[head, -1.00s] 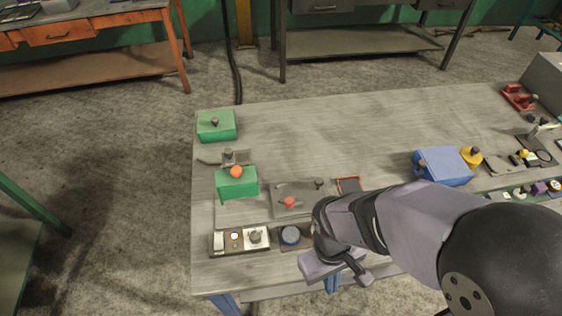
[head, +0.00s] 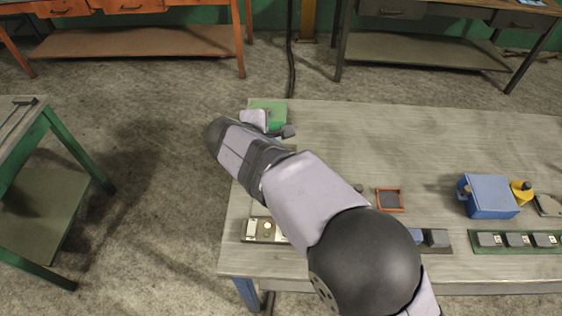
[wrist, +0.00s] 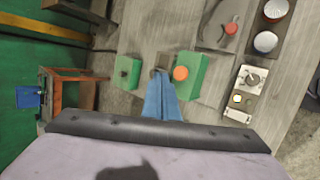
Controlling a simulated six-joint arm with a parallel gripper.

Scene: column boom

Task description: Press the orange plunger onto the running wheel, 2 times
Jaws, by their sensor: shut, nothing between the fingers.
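The orange plunger (wrist: 181,73) is a round orange knob at the green housing (wrist: 190,82) in the wrist view. My gripper (wrist: 159,78) is shut and empty; its blue fingers lie just left of the knob in that view. Whether they touch the knob I cannot tell. A second green box (wrist: 127,73) with a dark knob stands to their left; it also shows in the head view (head: 270,110). A small grey part (wrist: 161,63) shows beyond the fingertips. In the head view my arm hides the plunger and its housing. I cannot make out the running wheel.
In the wrist view, a plate with a red knob (wrist: 231,28) and a panel with a dial (wrist: 252,78) lie to the right. In the head view, a red-framed tray (head: 390,200) and a blue box (head: 488,197) are on the right. The tabletop's back middle is clear.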

